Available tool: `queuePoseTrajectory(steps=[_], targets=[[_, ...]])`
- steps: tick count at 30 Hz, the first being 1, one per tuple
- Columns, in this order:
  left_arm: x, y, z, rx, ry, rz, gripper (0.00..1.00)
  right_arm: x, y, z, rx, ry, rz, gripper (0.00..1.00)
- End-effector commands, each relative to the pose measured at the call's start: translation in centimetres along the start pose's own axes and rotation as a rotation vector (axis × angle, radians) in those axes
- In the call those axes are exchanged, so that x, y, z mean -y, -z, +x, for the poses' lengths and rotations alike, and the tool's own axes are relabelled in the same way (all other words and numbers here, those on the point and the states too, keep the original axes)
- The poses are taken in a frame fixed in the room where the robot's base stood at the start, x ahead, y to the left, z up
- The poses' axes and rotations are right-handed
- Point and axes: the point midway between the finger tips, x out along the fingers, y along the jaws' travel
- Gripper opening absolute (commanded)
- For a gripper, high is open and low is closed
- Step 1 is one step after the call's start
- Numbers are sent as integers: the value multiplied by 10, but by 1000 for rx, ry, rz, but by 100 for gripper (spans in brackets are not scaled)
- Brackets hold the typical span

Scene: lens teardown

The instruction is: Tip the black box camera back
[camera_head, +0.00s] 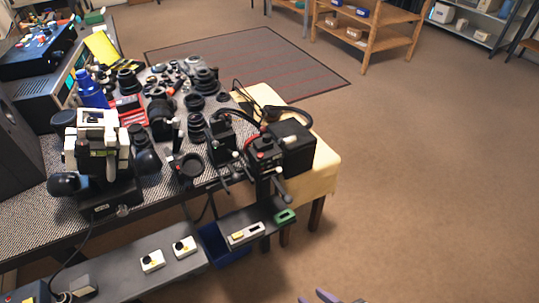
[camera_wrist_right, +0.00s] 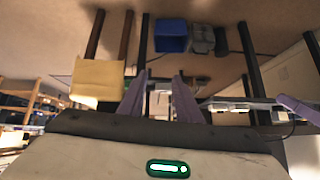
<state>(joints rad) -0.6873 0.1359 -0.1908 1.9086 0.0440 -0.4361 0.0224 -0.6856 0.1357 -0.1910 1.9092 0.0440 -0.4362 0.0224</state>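A black box camera (camera_head: 292,146), seemingly the boxy black body with a thick curved cable, stands at the right end of the bench, by the yellow-covered table. Smaller black parts and a red part in front of it partly hide its left side. My right gripper (camera_head: 322,297) shows only as purplish fingertips at the bottom edge of the head view, well in front of the bench and apart from the box. In the right wrist view its two fingers (camera_wrist_right: 160,88) are spread with nothing held between them. My left gripper is not in the head view.
Lenses and camera parts crowd the grey bench mat (camera_head: 235,182). A low shelf (camera_head: 205,229) with small white and green boxes runs along the front. A yellow cloth (camera_head: 325,165) covers the right-hand table. The brown floor at right is clear.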

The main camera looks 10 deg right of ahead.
Motion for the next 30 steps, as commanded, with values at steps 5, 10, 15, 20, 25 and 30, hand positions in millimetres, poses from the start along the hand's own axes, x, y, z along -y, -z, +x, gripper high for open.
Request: queuePoseTrajectory(steps=[5,10,15,20,25,30], targets=[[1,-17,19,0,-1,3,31,-25,49,31,-143,0,-23,48],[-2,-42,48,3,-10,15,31,-70,175,54,-471,8,-62,48],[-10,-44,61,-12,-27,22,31,-96,270,34,-717,21,-89,48],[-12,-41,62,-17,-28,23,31,-102,305,22,-797,25,-95,48],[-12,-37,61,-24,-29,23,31,-101,321,35,-800,26,-92,48],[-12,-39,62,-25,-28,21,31,-99,343,58,-797,26,-92,48]])
